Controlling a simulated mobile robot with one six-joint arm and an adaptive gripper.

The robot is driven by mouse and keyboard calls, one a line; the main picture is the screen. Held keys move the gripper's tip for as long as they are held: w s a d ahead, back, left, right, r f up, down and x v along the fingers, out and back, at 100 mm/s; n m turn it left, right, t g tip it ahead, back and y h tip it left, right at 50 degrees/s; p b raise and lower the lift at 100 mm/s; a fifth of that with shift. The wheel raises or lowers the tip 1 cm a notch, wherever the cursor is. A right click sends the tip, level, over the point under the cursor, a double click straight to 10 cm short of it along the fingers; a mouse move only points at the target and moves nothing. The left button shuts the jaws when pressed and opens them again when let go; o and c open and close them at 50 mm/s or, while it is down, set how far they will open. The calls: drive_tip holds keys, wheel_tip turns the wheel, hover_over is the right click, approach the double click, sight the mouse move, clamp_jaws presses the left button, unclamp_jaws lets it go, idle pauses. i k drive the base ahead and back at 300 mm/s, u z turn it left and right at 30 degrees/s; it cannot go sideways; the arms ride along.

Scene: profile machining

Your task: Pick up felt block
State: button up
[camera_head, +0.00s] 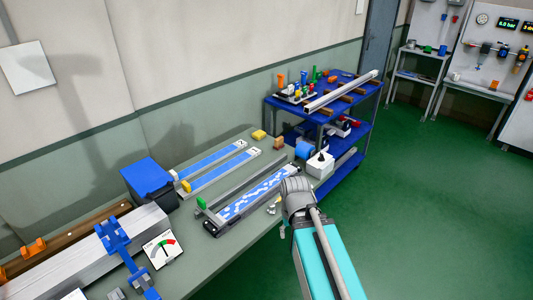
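Two small blocks lie at the far end of the grey-green workbench (238,262): a tan-brown block (279,142) and a yellow block (259,135) to its left. I cannot tell for sure which one is the felt block. My gripper (296,190) is at the end of my arm, over the right edge of the bench, nearer than both blocks and apart from them. The wrist hides its fingers, so I cannot see whether they are open or shut.
A long tray with a blue-and-white patterned strip (256,194) lies left of my gripper. Two blue-topped rails (212,160), a dark blue box (150,180) and a white machine (320,163) are nearby. A blue shelf cart (352,140) stands beyond. Green floor is free at right.

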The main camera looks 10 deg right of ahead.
sight(279, 142)
drive_tip(key=u, duration=0.25)
drive_tip(key=k, duration=0.6)
drive_tip(key=z, duration=0.05)
drive_tip(key=i, duration=0.5)
drive_tip(key=z, duration=0.75)
drive_tip(key=i, duration=1.6)
drive_tip(key=u, duration=0.6)
